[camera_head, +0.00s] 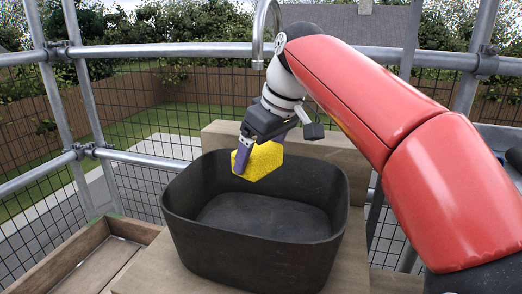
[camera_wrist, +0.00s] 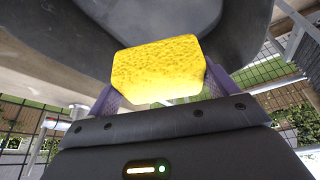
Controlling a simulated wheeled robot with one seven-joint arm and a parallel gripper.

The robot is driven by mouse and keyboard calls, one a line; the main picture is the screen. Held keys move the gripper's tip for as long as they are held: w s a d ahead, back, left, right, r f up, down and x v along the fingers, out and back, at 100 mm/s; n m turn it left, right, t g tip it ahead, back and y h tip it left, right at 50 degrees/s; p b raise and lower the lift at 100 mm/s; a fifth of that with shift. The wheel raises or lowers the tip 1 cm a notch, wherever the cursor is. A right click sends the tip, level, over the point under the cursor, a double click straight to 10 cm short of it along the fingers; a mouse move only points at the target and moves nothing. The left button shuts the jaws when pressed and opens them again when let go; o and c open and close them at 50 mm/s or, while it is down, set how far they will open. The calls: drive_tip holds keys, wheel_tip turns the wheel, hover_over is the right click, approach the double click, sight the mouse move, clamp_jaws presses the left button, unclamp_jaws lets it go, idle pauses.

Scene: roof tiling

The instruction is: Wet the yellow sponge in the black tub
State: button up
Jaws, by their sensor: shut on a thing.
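The yellow sponge (camera_head: 262,160) is held at the far left part of the black tub (camera_head: 262,252), around the height of its rim. My gripper (camera_head: 244,153) is shut on the sponge, with its purple fingers on either side. In the wrist view the sponge (camera_wrist: 158,68) sits between the fingers, and the dark tub (camera_wrist: 245,30) shows behind it. The tub's visible floor looks dark and bare; I cannot tell whether there is water in it. My arm reaches in from the right.
A curved metal tap (camera_head: 260,35) rises behind the tub. The tub stands on a wooden surface (camera_head: 160,270) with a wooden board (camera_head: 330,150) behind it. A wooden tray (camera_head: 95,262) lies at the lower left. Scaffold poles (camera_head: 150,52) and mesh surround the place.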

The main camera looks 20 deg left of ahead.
sight(260, 148)
drive_tip(key=shift+f+b, duration=4.85)
drive_tip(key=shift+f, duration=1.7)
wheel_tip(260, 148, up, 14)
drive_tip(key=p, duration=1.4)
drive_tip(key=shift+r+p, duration=0.1)
drive_tip(key=shift+p, duration=0.25)
wheel_tip(260, 148, up, 3)
drive_tip(key=p, duration=0.2)
drive_tip(key=shift+p, duration=0.4)
drive_tip(key=shift+r+b, duration=0.4)
drive_tip(key=shift+r, duration=0.05)
